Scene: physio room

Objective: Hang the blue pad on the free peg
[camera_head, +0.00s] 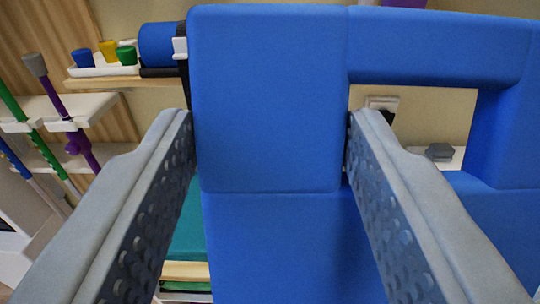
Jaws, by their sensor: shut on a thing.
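The blue pad (265,100) fills the middle and right of the view, close to the camera. It has a rectangular opening at its upper right, through which the wall shows. My gripper (270,125) is shut on the pad, with one grey finger at its left edge and the other reaching to the left side of the opening. The pad's right side and bottom run out of the picture. I cannot make out a free peg; the pad hides much of the wall behind it.
At the left, a wooden shelf (120,82) bears small coloured cups and a blue roll (157,43). Below it, a white rack (95,107) holds coloured poles. A small grey object (439,152) on a white surface and a wall fitting (383,104) show through the opening.

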